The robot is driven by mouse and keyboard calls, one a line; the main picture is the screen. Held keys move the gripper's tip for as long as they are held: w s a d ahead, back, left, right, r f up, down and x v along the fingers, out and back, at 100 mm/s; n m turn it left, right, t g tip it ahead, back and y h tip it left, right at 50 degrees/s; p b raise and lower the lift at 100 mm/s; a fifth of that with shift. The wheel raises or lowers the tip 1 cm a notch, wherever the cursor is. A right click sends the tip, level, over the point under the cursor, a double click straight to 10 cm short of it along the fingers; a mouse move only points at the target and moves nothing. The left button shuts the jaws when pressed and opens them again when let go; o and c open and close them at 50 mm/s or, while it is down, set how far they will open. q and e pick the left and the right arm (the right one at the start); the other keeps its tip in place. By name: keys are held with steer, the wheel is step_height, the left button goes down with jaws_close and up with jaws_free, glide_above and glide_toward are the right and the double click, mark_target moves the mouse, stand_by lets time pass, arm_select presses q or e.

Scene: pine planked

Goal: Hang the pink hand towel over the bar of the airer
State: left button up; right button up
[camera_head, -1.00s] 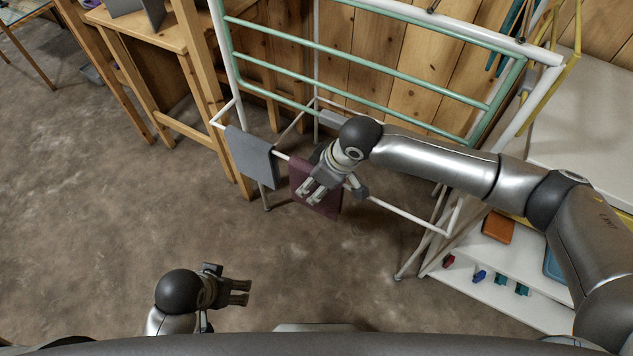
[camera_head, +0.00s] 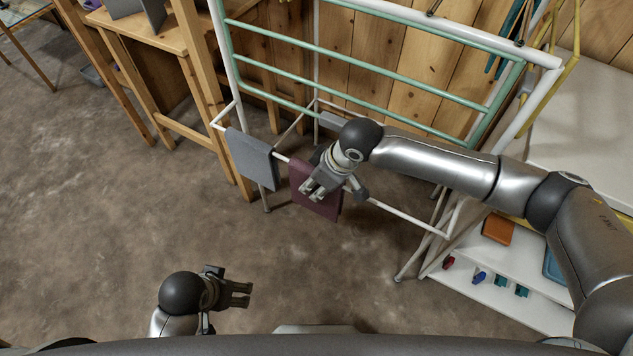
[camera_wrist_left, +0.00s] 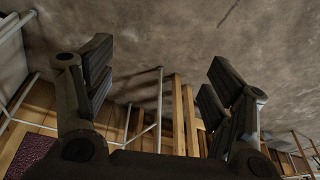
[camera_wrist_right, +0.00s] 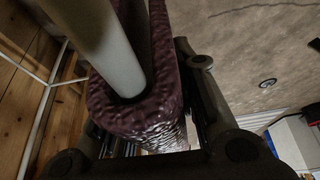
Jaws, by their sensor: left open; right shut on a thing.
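The hand towel (camera_head: 325,206), dark mauve-pink, hangs folded over the white front bar (camera_head: 403,216) of the airer. In the right wrist view the towel (camera_wrist_right: 137,113) wraps over the bar (camera_wrist_right: 112,58), with cloth on both sides. My right gripper (camera_head: 313,192) is at the towel, shut on it, its fingers partly covering the cloth in the head view. My left gripper (camera_head: 250,294) is open and empty, low in front of the airer and well apart from the towel. A corner of the towel (camera_wrist_left: 32,153) shows in the left wrist view.
A grey cloth (camera_head: 252,159) hangs on the same bar, left of the towel. The airer's green rails (camera_head: 360,68) rise behind. A wooden table (camera_head: 165,35) stands at the left, and a white shelf (camera_head: 500,293) with small objects at the right. The floor in front is clear.

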mark_target(312, 168)
step_height(312, 168, up, 4)
steer(key=p, duration=0.4)
steer(key=shift+r+p, duration=0.15)
steer(key=shift+p, duration=0.2)
arm_select(q)
steer(key=s+a+f+g+p, duration=0.1)
steer(key=s+f, duration=0.4)
steer(key=f, duration=0.5)
steer(key=s+f+g+p, duration=0.1)
steer(key=s+f, duration=0.4)
steer(key=f, duration=0.5)
arm_select(e)
steer(key=shift+r, duration=0.9)
arm_select(q)
steer(key=s+a+f+p, duration=0.2)
steer(key=s+f+p, duration=0.1)
steer(key=s, duration=0.5)
arm_select(e)
step_height(312, 168, up, 2)
steer(key=shift+r, duration=0.1)
step_height(312, 168, up, 3)
steer(key=p, duration=0.3)
arm_select(q)
step_height(312, 168, up, 11)
steer(key=s+p, duration=0.2)
steer(key=p, duration=0.7)
steer(key=shift+a, duration=0.15)
arm_select(e)
step_height(312, 168, up, 8)
